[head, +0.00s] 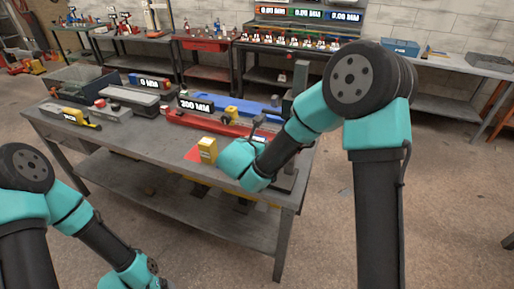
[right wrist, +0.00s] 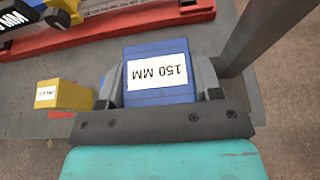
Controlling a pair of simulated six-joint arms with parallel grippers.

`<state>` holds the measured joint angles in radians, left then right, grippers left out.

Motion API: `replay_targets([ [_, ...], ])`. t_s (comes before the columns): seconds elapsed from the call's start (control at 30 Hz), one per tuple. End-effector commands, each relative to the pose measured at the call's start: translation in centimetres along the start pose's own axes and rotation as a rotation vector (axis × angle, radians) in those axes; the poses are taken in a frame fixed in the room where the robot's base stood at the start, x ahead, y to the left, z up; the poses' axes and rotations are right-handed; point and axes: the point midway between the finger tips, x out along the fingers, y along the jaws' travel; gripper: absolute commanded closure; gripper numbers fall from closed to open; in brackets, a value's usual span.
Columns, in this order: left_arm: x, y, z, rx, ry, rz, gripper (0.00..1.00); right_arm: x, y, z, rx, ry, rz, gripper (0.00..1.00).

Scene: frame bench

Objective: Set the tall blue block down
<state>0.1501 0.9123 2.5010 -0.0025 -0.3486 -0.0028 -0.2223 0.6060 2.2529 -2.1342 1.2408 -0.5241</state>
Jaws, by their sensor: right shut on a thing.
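The tall blue block (right wrist: 160,58) carries a white label reading 150 MM, upside down in the right wrist view. My right gripper (right wrist: 160,88) is shut on it, with a dark finger on each side. In the head view my right wrist is low over the right end of the bench and hides the block. Whether the block's underside touches the bench cannot be told. My left arm is at the lower left of the head view, with its gripper outside the frame.
A yellow block (right wrist: 66,95) stands close left of the held block; it also shows in the head view (head: 208,150), by a red patch (head: 193,155). A red rail (right wrist: 135,22) lies beyond. A dark post (right wrist: 268,35) rises close on the right. Bare bench (head: 150,138) lies left.

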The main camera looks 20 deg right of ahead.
Motion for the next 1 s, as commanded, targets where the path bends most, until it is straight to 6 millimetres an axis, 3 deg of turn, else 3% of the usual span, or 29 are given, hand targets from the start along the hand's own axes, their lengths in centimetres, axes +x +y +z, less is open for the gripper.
replay_targets([
  [0.2,0.0,0.0,0.0,0.000,0.000,0.000,0.16,2.4,0.9,0.8,0.002,-0.002,-0.001,1.00],
  [0.57,0.0,0.0,0.0,0.000,0.000,0.000,0.16,2.6,1.0,0.9,0.002,-0.002,0.000,1.00],
  [1.0,0.0,0.0,0.0,0.000,0.000,0.000,0.16,3.9,1.0,-2.4,0.001,-0.003,0.000,1.00],
])
